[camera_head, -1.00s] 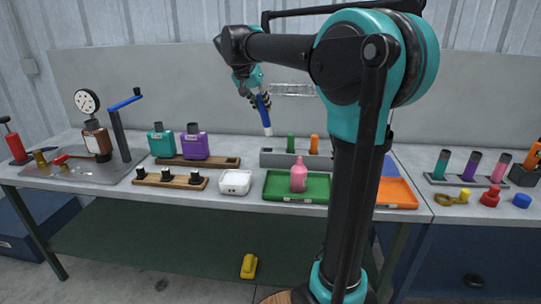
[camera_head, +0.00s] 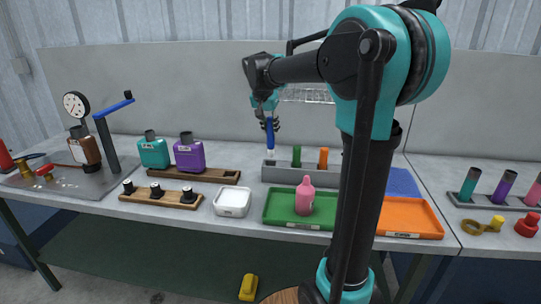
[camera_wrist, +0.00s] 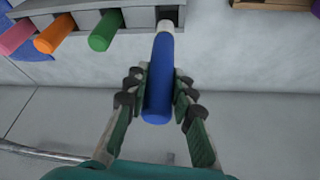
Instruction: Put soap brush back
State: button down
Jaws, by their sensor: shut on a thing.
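My gripper (camera_head: 269,122) is shut on the blue soap brush (camera_head: 270,136), holding it upright with its white end down, above the left end of the grey rack (camera_head: 280,175) on the bench. In the wrist view, my gripper's fingers (camera_wrist: 157,84) close on both sides of the blue brush (camera_wrist: 159,70). Its white end (camera_wrist: 165,27) is at a dark slot in the grey rack (camera_wrist: 130,14); I cannot tell whether it is inside. A green one (camera_head: 297,155) and an orange one (camera_head: 323,157) stand in the rack; the wrist view also shows a pink one (camera_wrist: 16,37).
A green tray (camera_head: 280,207) with a pink bottle (camera_head: 305,196) stands in front of the rack. An orange tray (camera_head: 412,215) is to its right. A white dish (camera_head: 232,202), a wooden strip (camera_head: 160,197) and teal and purple bottles (camera_head: 189,154) are to the left.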

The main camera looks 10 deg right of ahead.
aim_at(269, 148)
notch_tip(269, 148, down, 10)
jog(key=shift+f, duration=0.25)
jog(key=c, duration=1.3)
grip_release()
jog(key=v, duration=1.2)
jog(key=shift+d+r, duration=0.1)
